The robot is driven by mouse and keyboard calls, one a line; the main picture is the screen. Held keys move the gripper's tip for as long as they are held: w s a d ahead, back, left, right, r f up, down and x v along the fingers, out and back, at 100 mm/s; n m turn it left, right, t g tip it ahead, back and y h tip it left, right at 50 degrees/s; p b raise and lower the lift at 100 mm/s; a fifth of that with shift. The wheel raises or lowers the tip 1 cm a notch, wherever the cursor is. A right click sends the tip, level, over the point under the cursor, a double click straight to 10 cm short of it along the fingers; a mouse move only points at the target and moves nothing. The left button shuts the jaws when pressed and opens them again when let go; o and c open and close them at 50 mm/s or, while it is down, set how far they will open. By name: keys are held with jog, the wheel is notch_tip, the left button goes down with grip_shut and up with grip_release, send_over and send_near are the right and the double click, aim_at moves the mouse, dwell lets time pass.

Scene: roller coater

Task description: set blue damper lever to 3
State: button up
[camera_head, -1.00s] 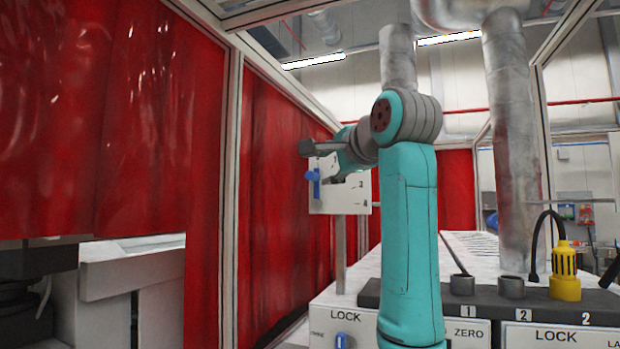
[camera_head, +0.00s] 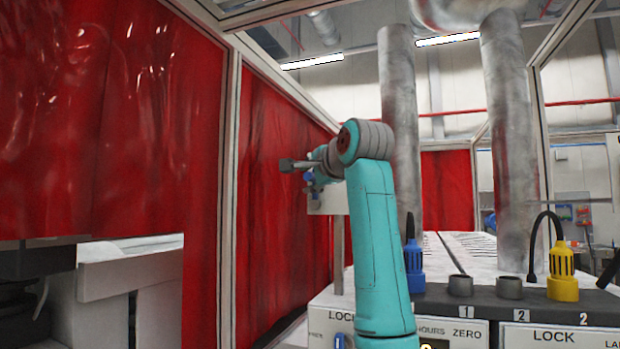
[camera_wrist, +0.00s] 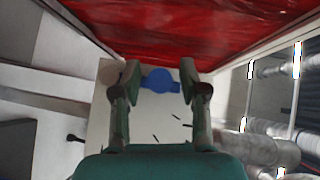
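The blue damper lever (camera_wrist: 160,79) shows in the wrist view on a pale panel (camera_wrist: 150,125) with small dark marks that are too blurred to read. My gripper (camera_wrist: 160,72) is open, with one finger on each side of the lever. I cannot tell whether either finger touches it. In the head view a bit of the blue lever (camera_head: 309,179) shows at the panel's upper left (camera_head: 328,204), beside my gripper. My arm hides most of the panel and its numbers there, so the lever's setting cannot be read.
Red curtains (camera_head: 277,200) hang close behind and left of the panel. A post (camera_head: 338,260) holds the panel up. On the right stand a blue plug (camera_head: 414,268), a yellow plug (camera_head: 562,270) and a white control box (camera_head: 555,336). Metal ducts (camera_head: 510,150) rise behind.

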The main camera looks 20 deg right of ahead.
grip_shut()
jog(key=shift+d, duration=0.1)
jog(key=s+d+f+m+t+h, duration=0.3)
jog(key=m+t, duration=0.5)
jog(key=m, duration=0.5)
jog(key=shift+s+d+f+m+t+h, duration=0.15)
jog(key=shift+d+f+m+t+h, duration=0.25)
jog(key=shift+d+h, duration=0.4)
jog(key=shift+a+f+h, duration=0.1)
jog(key=shift+h, duration=0.2)
